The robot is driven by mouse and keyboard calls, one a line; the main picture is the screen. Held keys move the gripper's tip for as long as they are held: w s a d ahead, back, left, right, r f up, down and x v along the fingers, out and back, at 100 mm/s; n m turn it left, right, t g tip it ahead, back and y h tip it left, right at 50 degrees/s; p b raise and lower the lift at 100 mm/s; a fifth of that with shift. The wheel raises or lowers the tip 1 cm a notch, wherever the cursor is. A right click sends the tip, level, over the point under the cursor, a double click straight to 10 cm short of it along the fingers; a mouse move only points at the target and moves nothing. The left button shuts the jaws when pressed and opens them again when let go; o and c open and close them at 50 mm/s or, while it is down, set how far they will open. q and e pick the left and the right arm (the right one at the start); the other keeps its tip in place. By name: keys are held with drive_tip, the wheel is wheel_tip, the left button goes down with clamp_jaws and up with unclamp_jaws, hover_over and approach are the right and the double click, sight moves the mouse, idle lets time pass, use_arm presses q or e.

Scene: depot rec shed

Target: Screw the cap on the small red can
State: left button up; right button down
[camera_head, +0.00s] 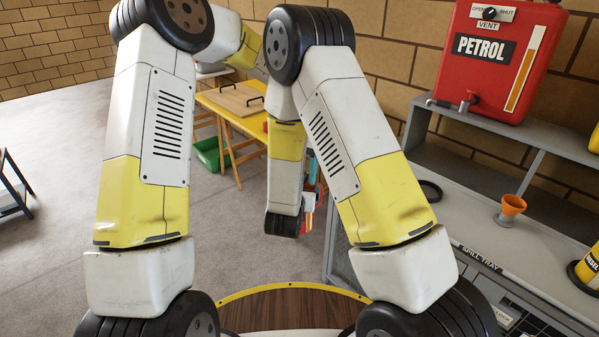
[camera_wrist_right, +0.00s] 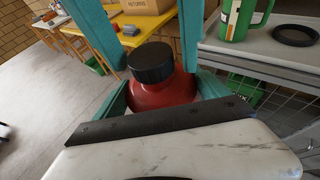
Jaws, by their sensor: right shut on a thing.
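In the right wrist view, my right gripper (camera_wrist_right: 160,88) has teal fingers on both sides of the small red can (camera_wrist_right: 165,93) and is shut on it. A black ribbed cap (camera_wrist_right: 151,61) sits on top of the can. I cannot tell how tightly it is seated. The can's lower part is hidden behind the gripper's dark plate. In the head view, red and teal patches show beside my hanging forearm, too covered to make out clearly. My left gripper is not in view; only its arm's upper links show.
A grey bench on the right holds a big red petrol container (camera_head: 487,62), an orange funnel (camera_head: 512,206), a yellow diesel can (camera_head: 591,268) and a black ring (camera_head: 431,190). A green can (camera_wrist_right: 247,20) shows in the wrist view. A yellow table (camera_head: 246,125) and green bin (camera_head: 208,154) stand behind.

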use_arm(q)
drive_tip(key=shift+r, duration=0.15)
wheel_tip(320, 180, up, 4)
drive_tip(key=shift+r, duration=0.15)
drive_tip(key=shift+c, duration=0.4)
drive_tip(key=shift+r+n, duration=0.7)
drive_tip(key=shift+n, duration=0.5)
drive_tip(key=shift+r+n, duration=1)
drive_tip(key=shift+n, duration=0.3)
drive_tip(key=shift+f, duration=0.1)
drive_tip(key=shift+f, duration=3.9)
